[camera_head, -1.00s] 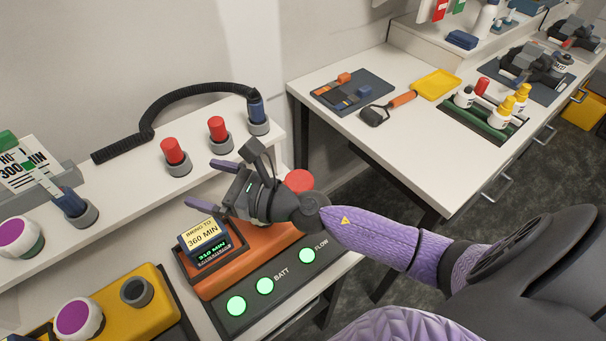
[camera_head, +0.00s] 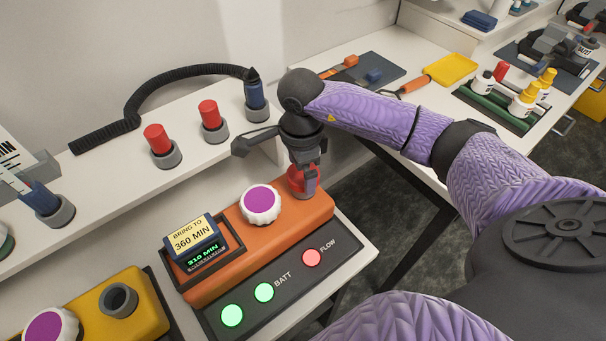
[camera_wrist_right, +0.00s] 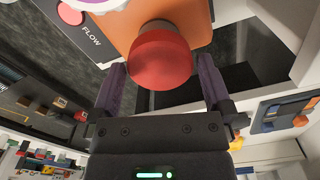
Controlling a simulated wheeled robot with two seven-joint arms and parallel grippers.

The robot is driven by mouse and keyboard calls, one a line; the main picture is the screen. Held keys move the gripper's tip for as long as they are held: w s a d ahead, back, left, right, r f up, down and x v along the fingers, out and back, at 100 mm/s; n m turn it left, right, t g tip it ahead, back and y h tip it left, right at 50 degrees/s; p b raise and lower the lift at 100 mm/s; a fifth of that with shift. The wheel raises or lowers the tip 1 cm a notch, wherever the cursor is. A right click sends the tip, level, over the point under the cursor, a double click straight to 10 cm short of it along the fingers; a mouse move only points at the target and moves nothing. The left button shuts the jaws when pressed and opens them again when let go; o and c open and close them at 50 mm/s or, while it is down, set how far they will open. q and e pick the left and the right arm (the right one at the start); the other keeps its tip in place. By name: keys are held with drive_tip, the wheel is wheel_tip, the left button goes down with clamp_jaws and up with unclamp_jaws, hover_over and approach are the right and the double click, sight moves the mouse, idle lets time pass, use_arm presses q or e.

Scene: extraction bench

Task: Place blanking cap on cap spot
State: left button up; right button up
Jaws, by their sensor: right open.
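A red cap (camera_head: 296,180) sits at the far right end of the orange unit (camera_head: 250,243), partly hidden by my right gripper. My right gripper (camera_head: 305,190) points down over it, with its fingers beside the cap. In the right wrist view the red cap (camera_wrist_right: 160,58) lies between the two spread fingers (camera_wrist_right: 160,88), with a gap visible on the right; contact on the left is unclear. Two more red caps, a left one (camera_head: 157,138) and a right one (camera_head: 210,114), stand upright in grey rings on the shelf. My left gripper is out of view.
A white-and-purple knob (camera_head: 260,204) stands left of the gripper. A display (camera_head: 198,246) and lit buttons are in front. A black hose (camera_head: 160,95) ends in a blue connector (camera_head: 256,92) on the shelf. The yellow unit (camera_head: 140,309) has an open grey port (camera_head: 118,300).

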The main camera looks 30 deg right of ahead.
drive_tip(key=shift+f, duration=0.55)
drive_tip(key=shift+r, duration=0.15)
drive_tip(key=c, duration=1.1)
